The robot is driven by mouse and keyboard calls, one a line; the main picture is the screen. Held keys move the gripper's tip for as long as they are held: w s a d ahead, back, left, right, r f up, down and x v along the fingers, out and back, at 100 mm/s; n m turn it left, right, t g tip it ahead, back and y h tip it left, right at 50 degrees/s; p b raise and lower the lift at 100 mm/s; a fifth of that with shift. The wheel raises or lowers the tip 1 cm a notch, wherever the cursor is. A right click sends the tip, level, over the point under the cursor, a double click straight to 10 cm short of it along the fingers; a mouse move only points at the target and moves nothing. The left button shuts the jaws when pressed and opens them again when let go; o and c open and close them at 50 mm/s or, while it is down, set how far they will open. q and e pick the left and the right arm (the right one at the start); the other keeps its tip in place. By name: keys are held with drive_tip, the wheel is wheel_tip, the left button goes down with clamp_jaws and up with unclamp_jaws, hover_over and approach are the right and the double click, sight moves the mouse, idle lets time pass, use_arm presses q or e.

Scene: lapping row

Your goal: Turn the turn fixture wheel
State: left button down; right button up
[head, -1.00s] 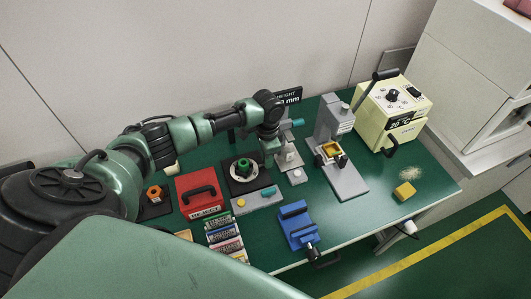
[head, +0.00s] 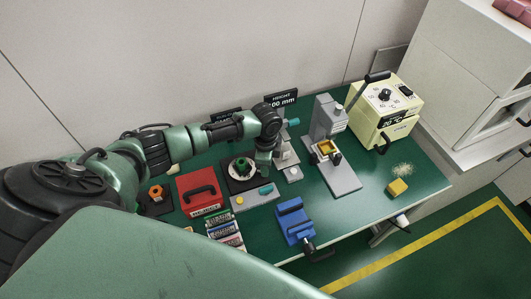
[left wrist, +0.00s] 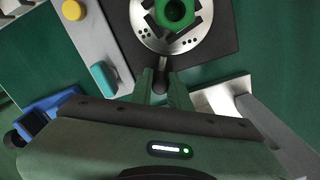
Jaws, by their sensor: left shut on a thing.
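The turn fixture is a round silver plate (left wrist: 200,42) on a black square base (left wrist: 226,22), with a green hex nut (left wrist: 174,12) at its centre. In the head view the fixture's green nut (head: 243,165) shows on the table's left half. A short dark handle (left wrist: 159,78) sticks out from the plate's rim. My left gripper (left wrist: 160,88) is shut on this handle, its fingers on either side of it. In the head view my left gripper (head: 264,168) is at the plate's right edge. My right gripper is not in view.
A grey panel (head: 240,203) with yellow and teal buttons lies just in front of the fixture. A red box (head: 196,183) stands left, a grey height gauge (head: 291,172) right.

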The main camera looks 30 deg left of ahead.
use_arm(q)
drive_tip(key=shift+s+d+m+p, duration=0.15)
drive_tip(key=shift+s+m+p, duration=0.25)
drive_tip(key=shift+m, duration=0.3)
drive_tip(key=shift+s+d+m+p, duration=0.15)
drive_tip(key=shift+s+m+p, duration=0.1)
drive_tip(key=shift+s+m, duration=0.35)
drive_tip(key=shift+m, duration=0.3)
drive_tip(key=c, duration=1.3)
unclamp_jaws()
drive_tip(key=shift+r, duration=0.1)
wheel_tip(320, 180, up, 8)
drive_tip(key=shift+f+b, duration=0.15)
drive_tip(key=shift+b, duration=0.4)
